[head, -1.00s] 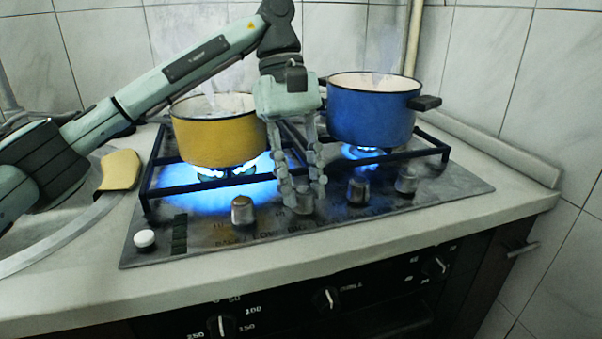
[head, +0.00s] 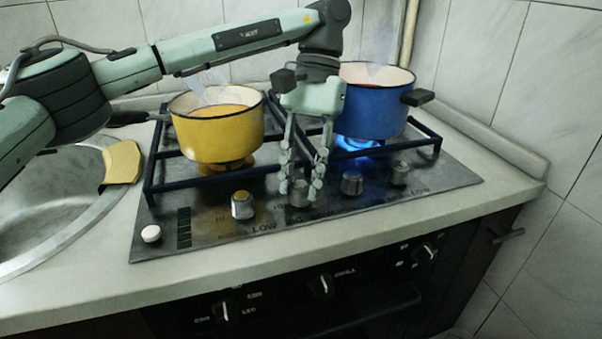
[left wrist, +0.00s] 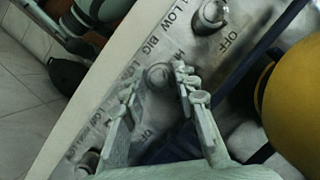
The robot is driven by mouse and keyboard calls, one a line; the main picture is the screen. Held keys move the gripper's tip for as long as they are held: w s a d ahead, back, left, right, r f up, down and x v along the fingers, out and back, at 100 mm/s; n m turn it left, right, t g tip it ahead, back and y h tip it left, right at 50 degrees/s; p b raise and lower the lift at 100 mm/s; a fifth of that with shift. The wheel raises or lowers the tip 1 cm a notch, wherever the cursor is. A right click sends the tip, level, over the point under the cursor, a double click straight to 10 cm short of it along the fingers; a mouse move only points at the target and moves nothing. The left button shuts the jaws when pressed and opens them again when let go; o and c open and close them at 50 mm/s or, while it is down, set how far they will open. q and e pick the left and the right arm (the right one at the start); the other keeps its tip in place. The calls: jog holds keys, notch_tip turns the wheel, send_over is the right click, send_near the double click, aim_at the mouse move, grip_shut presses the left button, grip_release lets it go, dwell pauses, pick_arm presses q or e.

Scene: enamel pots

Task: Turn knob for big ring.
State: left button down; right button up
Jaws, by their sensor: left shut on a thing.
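My left gripper (head: 302,188) reaches down over the front of the hob, with its fingers shut on a metal knob (head: 299,193), the second from the left in the row. The left wrist view shows this round knob (left wrist: 158,75) between the two fingers (left wrist: 157,83). Its pointer direction is unclear. Behind it, a yellow pot (head: 215,139) stands on the left burner, with no blue flame visible under it. A blue pot (head: 375,108) stands on the right burner, over a blue flame (head: 355,143). My right gripper is not recognisable in either view.
Other hob knobs stand close by: one on the left (head: 242,205) and two on the right (head: 352,184) (head: 399,173). A white button (head: 151,233) is at the hob's left corner. A sink (head: 60,195) with a yellow sponge (head: 122,162) lies left. The front counter edge is clear.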

pick_arm(q)
jog(key=shift+m, duration=0.7)
jog(key=c, duration=1.2)
grip_release()
jog(key=shift+o, duration=0.2)
jog(key=v, duration=1.2)
jog(key=shift+d, duration=0.25)
jog(key=shift+s, duration=0.15)
